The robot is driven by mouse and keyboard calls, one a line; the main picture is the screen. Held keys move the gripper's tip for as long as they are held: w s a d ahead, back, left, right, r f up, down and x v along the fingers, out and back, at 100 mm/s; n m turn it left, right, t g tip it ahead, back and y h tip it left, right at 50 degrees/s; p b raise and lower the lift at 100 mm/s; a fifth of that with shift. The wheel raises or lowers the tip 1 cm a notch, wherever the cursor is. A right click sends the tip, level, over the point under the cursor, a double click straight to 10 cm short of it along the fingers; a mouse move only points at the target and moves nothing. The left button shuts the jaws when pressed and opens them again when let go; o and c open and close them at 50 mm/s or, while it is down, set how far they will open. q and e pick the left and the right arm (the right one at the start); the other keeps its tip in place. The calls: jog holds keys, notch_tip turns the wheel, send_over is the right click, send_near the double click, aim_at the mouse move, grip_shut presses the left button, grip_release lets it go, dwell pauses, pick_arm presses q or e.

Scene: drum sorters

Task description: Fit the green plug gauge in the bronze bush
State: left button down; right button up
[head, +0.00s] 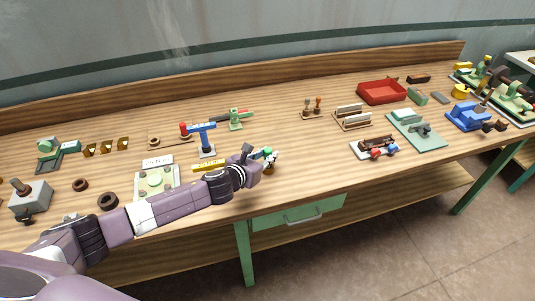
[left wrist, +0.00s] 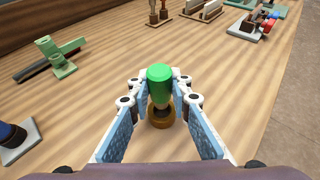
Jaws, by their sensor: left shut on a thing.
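The green plug gauge (left wrist: 159,77) is held between the two fingers of my left gripper (left wrist: 159,98), which is shut on it. In the left wrist view its green handle stands upright and its lower part is directly over or in the bronze bush (left wrist: 160,118); I cannot tell how deep. The bush is a round ring on the wooden bench. In the head view the left gripper (head: 268,158) reaches in near the bench's front edge, the green gauge (head: 267,151) shows small at its tips, and the bush (head: 269,170) is mostly hidden. My right gripper is not in view.
A blue stand (head: 203,139) and a green fixture (head: 236,120) stand behind the left arm. A red tray (head: 381,92), a rack (head: 352,117) and a green-based device (head: 416,130) lie to the right. Bare bench lies right of the gripper.

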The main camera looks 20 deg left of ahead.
pick_arm(q)
jog(key=shift+f+b, duration=1.1)
jog(key=shift+f, duration=0.6)
jog(key=c, duration=1.7)
grip_release()
jog(key=v, duration=1.2)
jog(key=shift+s, duration=0.1)
